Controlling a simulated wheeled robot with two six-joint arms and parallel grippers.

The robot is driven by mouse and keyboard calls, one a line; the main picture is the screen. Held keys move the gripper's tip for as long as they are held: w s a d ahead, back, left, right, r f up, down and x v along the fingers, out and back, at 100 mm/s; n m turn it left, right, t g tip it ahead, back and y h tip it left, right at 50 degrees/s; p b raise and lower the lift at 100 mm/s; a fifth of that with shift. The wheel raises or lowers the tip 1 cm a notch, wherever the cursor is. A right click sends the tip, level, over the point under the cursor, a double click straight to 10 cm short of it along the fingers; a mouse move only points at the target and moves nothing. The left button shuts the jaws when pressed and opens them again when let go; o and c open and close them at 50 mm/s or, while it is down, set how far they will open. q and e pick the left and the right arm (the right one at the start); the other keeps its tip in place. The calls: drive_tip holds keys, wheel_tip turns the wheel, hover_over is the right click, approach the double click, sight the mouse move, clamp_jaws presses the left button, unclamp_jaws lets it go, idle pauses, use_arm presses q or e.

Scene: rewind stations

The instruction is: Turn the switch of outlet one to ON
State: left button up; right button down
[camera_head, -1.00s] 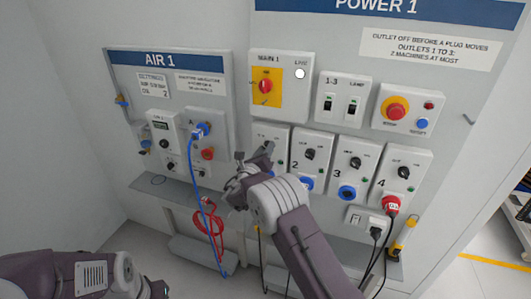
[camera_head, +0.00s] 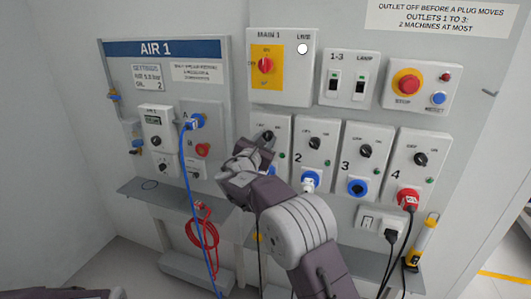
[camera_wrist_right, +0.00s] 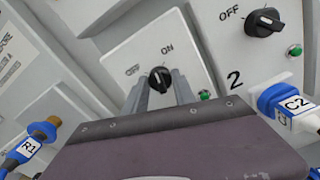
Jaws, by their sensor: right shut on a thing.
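The outlet one switch is a black rotary knob (camera_wrist_right: 160,80) on a white box, between an OFF label at its left and an ON label at its upper right in the right wrist view. My right gripper (camera_wrist_right: 163,90) is shut on this knob, one finger on each side. In the head view my right gripper (camera_head: 263,146) reaches up to the outlet one box (camera_head: 284,128) and covers its lower part. The knob's exact pointing direction is hard to tell. Only a bit of my left arm shows at the bottom left; its gripper is out of view.
The outlet two switch (camera_head: 314,143) is close on the right, with a plug marked C2 (camera_wrist_right: 297,106) below it. Outlets three (camera_head: 363,160) and four (camera_head: 412,168) follow. The main switch (camera_head: 266,66) is above. The AIR 1 panel (camera_head: 140,70) with a blue hose (camera_head: 185,190) is left.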

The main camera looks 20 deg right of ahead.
drive_tip(key=shift+f+m+b, duration=0.1)
drive_tip(key=shift+m+b, duration=3.2)
drive_tip(key=shift+b, duration=0.1)
drive_tip(key=c, duration=1)
unclamp_jaws()
